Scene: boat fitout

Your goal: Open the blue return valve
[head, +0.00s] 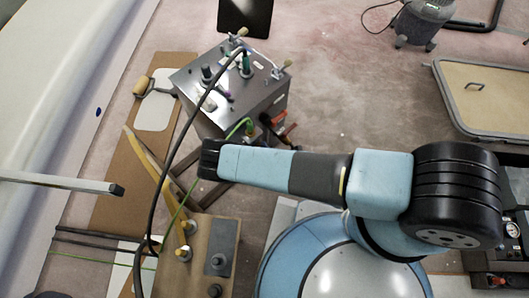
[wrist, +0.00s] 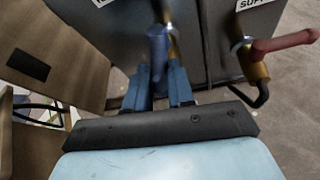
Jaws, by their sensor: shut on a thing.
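The blue return valve handle (wrist: 157,45) stands at the middle of the wrist view, against a grey metal cabinet (wrist: 212,60). Its brass fitting (wrist: 172,35) shows just behind it. My gripper (wrist: 158,78) has its two blue fingers on either side of the handle and is shut on it. The handle's lower end is between the fingers and partly hidden. I cannot tell how far the valve is turned. In the head view the cabinet (head: 262,101) stands beyond my arm, which hides the blue handle and the fingers.
A red lever (wrist: 287,43) on a brass valve (wrist: 252,65) sits right of my gripper, under a supply label. A brown board (wrist: 55,45) is at the left. In the head view a dark hose (head: 172,150) hangs from the cabinet top. Open floor (head: 350,100) lies right of the cabinet.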

